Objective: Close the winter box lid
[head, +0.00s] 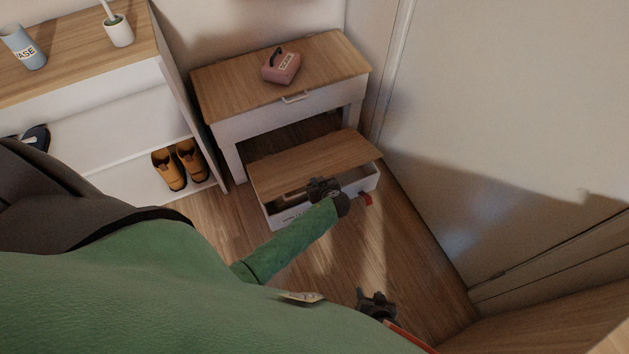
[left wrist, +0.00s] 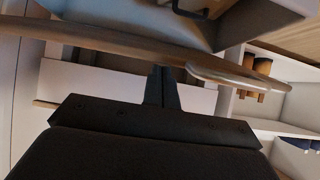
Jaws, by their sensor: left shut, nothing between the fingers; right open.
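The winter box (head: 290,217) is a white box with dark lettering on its front, on the floor partly under a small table. Its wooden lid (head: 305,158) is partly raised; a gap at the front and right shows the inside. My left gripper (head: 322,186) is at the box's front opening, just below the lid's front edge; whether it touches the lid cannot be told. In the left wrist view its fingers (left wrist: 163,85) are closed and empty, close to a wooden edge. My right gripper (head: 376,300) is open and empty above the floor, nearer to me.
The small white table (head: 230,92) with a wooden top stands behind the box, with a pink object (head: 282,66) on it. A shelf unit (head: 105,100) with tan shoes (head: 178,165) stands left. A red piece (head: 366,199) is at the box's right. A pale wall closes the right side.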

